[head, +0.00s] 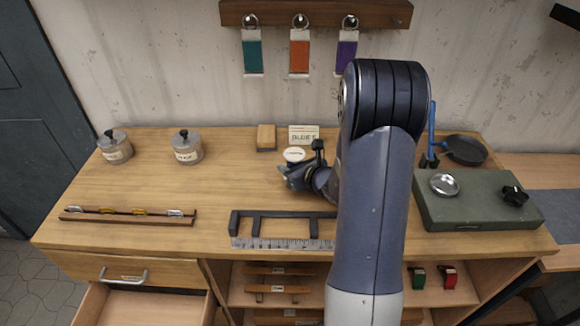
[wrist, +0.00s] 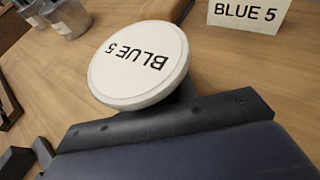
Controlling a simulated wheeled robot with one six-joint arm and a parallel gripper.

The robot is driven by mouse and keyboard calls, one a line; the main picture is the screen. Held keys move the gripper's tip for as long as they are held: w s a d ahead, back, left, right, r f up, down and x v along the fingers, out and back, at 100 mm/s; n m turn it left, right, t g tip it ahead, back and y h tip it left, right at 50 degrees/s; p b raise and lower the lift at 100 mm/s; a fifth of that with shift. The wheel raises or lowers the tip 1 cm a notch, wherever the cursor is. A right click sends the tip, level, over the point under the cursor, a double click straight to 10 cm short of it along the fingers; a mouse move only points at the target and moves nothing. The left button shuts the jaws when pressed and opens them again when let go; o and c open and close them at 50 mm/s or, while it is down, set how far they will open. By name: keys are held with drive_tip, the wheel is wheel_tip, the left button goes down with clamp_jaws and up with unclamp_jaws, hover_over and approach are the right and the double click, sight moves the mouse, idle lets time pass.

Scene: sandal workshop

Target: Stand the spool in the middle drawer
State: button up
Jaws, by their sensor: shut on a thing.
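The spool (head: 294,154) is at the back middle of the bench, with its white top facing up. In the wrist view its round white top (wrist: 138,60) reads "BLUE 5"; its lower part is hidden by my gripper. My gripper (head: 293,172) is shut on the spool. I cannot tell if the spool touches the bench. At the lower left, a closed drawer front (head: 122,273) with a metal handle sits above an open drawer (head: 145,308). The visible part of the open drawer is bare; the frame cuts off the rest.
A "BLUE 5" card (head: 303,134) and a wooden block (head: 266,138) stand behind the spool. A dark frame with a ruler (head: 283,244) lies in front. Two grey pots (head: 187,147) and a wooden rack (head: 128,217) stand left, a green case (head: 476,209) right.

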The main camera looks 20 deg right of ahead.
drive_tip(key=shift+f, duration=0.15)
drive_tip(key=o, duration=1)
drive_tip(key=shift+o, duration=0.2)
